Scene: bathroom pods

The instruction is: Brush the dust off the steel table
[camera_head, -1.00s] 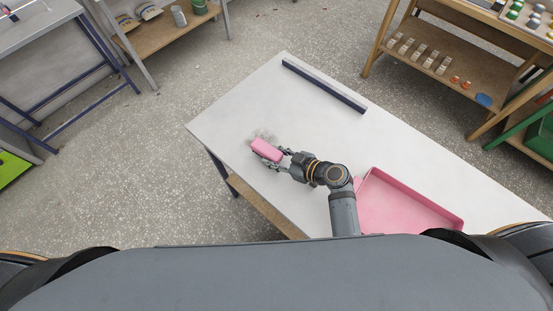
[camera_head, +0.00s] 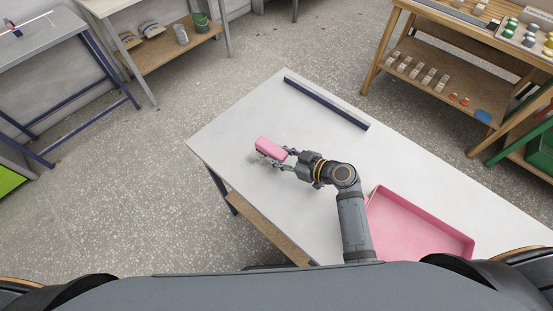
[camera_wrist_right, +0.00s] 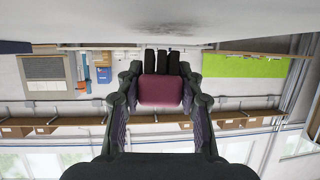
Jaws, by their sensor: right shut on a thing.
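The steel table (camera_head: 222,125) is a pale grey top running from the upper left to the lower right in the head view. My right gripper (camera_head: 277,156) is shut on a pink brush (camera_head: 270,147) over the table's left part. The right wrist view shows the brush (camera_wrist_right: 162,90) between both fingers (camera_wrist_right: 160,100), with dark bristle tufts at its far side. A faint grey dust patch (camera_wrist_right: 135,24) lies on the table surface in the wrist view. In the head view the dust is mostly hidden around the brush. My left gripper is not in view.
A pink tray (camera_head: 465,240) lies on the table at right of my arm. A dark blue bar (camera_head: 326,105) lies along the far edge. A wooden shelf rack (camera_head: 440,92) stands at the upper right, another shelf (camera_head: 165,50) at the upper left. The table's middle is clear.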

